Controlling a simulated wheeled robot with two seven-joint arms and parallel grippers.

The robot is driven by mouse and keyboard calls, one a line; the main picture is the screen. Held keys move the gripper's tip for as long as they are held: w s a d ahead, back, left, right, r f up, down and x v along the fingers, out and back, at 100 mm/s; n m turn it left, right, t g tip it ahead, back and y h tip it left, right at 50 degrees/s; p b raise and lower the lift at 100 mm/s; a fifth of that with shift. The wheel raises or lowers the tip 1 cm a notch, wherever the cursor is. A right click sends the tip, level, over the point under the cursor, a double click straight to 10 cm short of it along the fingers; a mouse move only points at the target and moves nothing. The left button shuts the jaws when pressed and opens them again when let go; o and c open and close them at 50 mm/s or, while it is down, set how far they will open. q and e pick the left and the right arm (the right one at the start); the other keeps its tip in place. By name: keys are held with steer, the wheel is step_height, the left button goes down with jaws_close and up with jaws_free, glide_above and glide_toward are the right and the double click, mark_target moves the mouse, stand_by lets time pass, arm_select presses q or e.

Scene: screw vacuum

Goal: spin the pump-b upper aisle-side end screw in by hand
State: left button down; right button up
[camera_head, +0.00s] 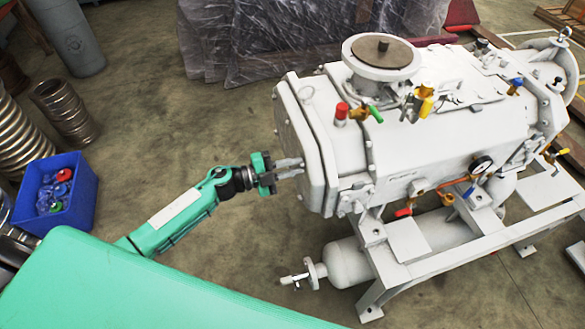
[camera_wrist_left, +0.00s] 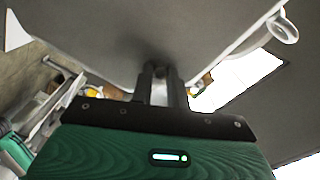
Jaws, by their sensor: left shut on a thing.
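The pale grey pump (camera_head: 420,150) stands on a metal frame in the head view. My left gripper (camera_head: 299,167) reaches in from the left, with its fingertips at the pump's flat end cover (camera_head: 310,150). In the left wrist view the fingers (camera_wrist_left: 161,75) are close together and their tips meet the grey end face (camera_wrist_left: 100,30). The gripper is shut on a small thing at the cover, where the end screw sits. The screw itself is hidden by the fingers, and I cannot tell how deep it is. My right gripper is not in view.
A blue bin (camera_head: 57,200) with coloured caps stands on the floor at the left, near ribbed metal hoses (camera_head: 62,110). A small tank (camera_head: 350,262) with a valve lies under the pump.

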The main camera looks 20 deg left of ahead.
arm_select(q)
steer(key=shift+m+b, duration=0.5)
steer(key=shift+m, duration=0.9)
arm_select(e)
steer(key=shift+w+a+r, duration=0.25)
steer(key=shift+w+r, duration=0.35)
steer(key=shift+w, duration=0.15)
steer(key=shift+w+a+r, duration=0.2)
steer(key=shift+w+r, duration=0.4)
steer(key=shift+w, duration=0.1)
arm_select(q)
steer(key=shift+f, duration=0.1)
steer(key=c, duration=1.3)
jaws_free()
steer(key=shift+s, duration=0.1)
steer(key=shift+c, duration=0.2)
steer(key=shift+a, duration=0.1)
